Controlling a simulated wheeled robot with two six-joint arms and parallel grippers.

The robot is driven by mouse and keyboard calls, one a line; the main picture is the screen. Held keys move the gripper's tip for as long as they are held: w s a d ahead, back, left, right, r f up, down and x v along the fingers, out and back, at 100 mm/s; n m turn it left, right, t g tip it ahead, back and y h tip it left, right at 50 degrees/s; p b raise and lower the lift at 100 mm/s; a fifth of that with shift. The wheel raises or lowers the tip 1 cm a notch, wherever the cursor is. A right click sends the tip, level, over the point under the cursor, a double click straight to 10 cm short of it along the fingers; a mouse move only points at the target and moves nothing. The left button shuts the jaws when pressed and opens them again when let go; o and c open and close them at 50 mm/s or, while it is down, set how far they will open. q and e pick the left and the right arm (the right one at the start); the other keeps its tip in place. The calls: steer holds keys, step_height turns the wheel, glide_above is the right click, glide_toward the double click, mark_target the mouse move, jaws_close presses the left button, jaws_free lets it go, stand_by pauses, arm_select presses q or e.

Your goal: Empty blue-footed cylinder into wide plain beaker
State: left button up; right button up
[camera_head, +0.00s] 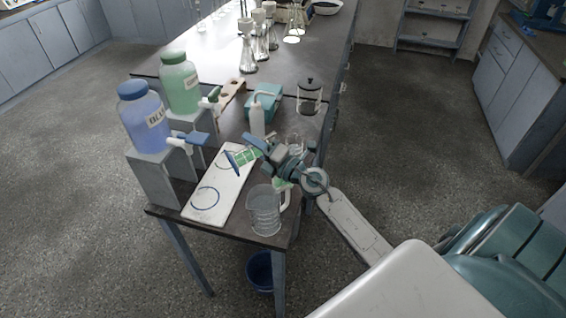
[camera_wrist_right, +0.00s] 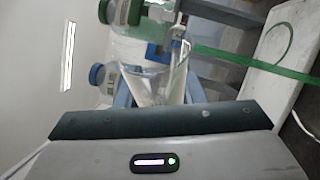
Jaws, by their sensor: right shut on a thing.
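My right gripper (camera_head: 283,160) is shut on the blue-footed cylinder (camera_head: 247,155). The cylinder is tilted, nearly level, with its blue foot to the left and green liquid showing in its body. Its mouth is hidden behind the gripper. A wide clear glass beaker (camera_head: 265,212) stands at the table's front corner, below and in front of the gripper, with a pale handle-like shape at its right. A small green patch shows just under the gripper. In the right wrist view a green strip (camera_wrist_right: 255,64) runs beside clear glass (camera_wrist_right: 155,88); I cannot tell which vessel that glass is.
A blue bottle (camera_head: 145,122) and a green bottle (camera_head: 179,85) with taps stand on grey blocks at the left. A white mat (camera_head: 222,190) with ring marks lies beside them. A smaller glass (camera_head: 296,141), a wash bottle (camera_head: 257,118) and a French-press-like jar (camera_head: 309,97) stand behind.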

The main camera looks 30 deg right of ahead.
steer(key=shift+d+b, duration=0.1)
steer(key=shift+b, duration=0.25)
stand_by(0.4)
steer(key=shift+d+m, duration=0.1)
steer(key=shift+m, duration=0.2)
steer(key=shift+r, duration=0.1)
steer(key=shift+d+r+m+t+b, duration=0.1)
steer(key=shift+r+m+t+b, duration=0.45)
steer(key=shift+m, duration=0.45)
stand_by(1.7)
steer(key=shift+f, duration=0.1)
